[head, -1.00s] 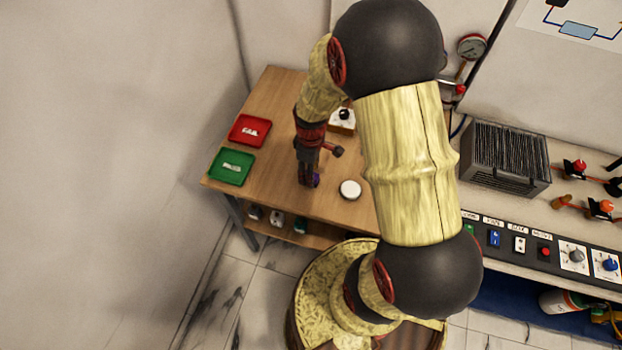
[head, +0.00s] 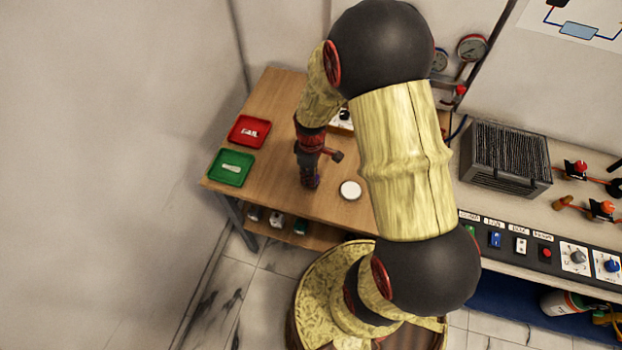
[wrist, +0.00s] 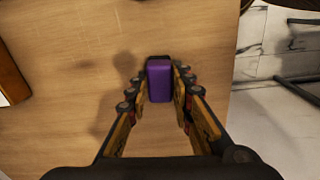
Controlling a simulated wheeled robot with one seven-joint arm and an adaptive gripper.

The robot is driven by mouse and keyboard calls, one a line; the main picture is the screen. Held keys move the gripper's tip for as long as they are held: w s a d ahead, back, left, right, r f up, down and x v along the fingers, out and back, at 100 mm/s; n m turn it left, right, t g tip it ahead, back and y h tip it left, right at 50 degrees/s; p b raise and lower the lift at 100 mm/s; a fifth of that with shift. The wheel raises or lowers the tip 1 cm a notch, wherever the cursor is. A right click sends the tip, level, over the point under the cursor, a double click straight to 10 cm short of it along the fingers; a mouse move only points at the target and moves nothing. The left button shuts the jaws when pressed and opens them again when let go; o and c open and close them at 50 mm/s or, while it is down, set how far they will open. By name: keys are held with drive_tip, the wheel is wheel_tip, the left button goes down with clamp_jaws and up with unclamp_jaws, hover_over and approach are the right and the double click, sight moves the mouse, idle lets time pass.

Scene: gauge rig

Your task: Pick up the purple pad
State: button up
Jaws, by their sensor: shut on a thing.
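The purple pad (wrist: 160,82) is a small block with a dark far end, between my gripper's fingertips in the wrist view. My gripper (wrist: 159,85) is shut on it, one finger along each side. In the head view my gripper (head: 310,180) points down over the wooden table (head: 262,192), and the pad is mostly hidden by the fingers. I cannot tell how high the pad is above the table.
A red tray (head: 236,137) and a green tray (head: 228,180) lie at the table's left. A white round disc (head: 350,190) lies right of my gripper. A finned grey box (head: 508,158) and a switch panel (head: 530,250) stand further right.

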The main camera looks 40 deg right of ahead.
clamp_jaws()
drive_tip(key=shift+r, duration=0.15)
drive_tip(key=shift+r, duration=0.55)
wheel_tip(320, 180, up, 3)
drive_tip(key=shift+s+f+p, duration=0.15)
drive_tip(key=shift+f+p, duration=0.05)
drive_tip(key=shift+p, duration=0.4)
drive_tip(key=s+r+p, duration=0.1)
drive_tip(key=s+r, duration=0.3)
drive_tip(key=s, duration=0.3)
drive_tip(key=s+d+r+p, duration=0.1)
drive_tip(key=s+r, duration=0.4)
drive_tip(key=s, duration=0.1)
drive_tip(key=shift+s, duration=0.35)
drive_tip(key=shift+d, duration=0.1)
